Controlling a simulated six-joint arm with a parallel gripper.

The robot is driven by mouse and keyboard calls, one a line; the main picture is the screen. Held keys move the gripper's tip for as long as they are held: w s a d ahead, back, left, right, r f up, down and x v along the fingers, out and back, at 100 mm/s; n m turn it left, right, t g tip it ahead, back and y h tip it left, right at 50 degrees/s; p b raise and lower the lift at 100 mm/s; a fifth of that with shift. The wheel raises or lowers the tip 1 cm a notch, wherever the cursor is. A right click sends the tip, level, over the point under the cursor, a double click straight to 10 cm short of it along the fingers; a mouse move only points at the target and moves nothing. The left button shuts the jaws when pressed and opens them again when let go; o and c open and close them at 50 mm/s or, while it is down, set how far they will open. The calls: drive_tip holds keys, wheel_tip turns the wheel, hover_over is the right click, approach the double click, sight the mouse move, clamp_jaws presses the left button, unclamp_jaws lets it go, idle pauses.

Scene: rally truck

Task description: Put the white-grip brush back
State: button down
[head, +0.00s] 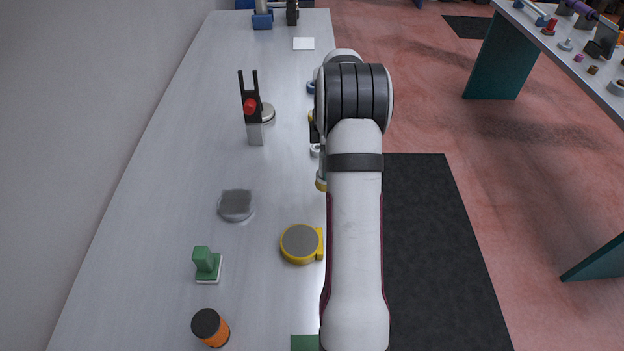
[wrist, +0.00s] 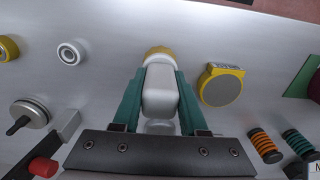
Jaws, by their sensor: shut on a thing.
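In the wrist view my gripper (wrist: 162,88) has its teal fingers closed on both sides of a white block, which looks like the grip of the white-grip brush (wrist: 160,92). A yellow rounded part (wrist: 165,52) shows just beyond the white grip. I cannot tell whether it belongs to the brush or is a separate thing. The brush's lower end is hidden, so I cannot tell whether it touches the bench. In the head view my arm covers the gripper and most of the brush.
The grey bench (head: 165,185) holds a yellow tape measure (head: 300,244), a green-handled block (head: 207,262), an orange jar (head: 211,328), a grey disc (head: 236,205) and a red-and-black tool (head: 252,108). In the wrist view a white ring (wrist: 70,52) lies left of the brush.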

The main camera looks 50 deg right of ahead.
drive_tip(key=shift+w+a+f, duration=0.2)
drive_tip(key=shift+w+f, duration=0.45)
drive_tip(key=shift+f, duration=0.4)
drive_tip(key=shift+w+a+f, duration=0.2)
drive_tip(key=shift+w+f, duration=0.4)
drive_tip(key=shift+f, duration=0.45)
drive_tip(key=shift+w+a+f, duration=0.2)
drive_tip(key=shift+w+f, duration=0.45)
drive_tip(key=shift+f, duration=0.4)
drive_tip(key=shift+c, duration=2.2)
unclamp_jaws()
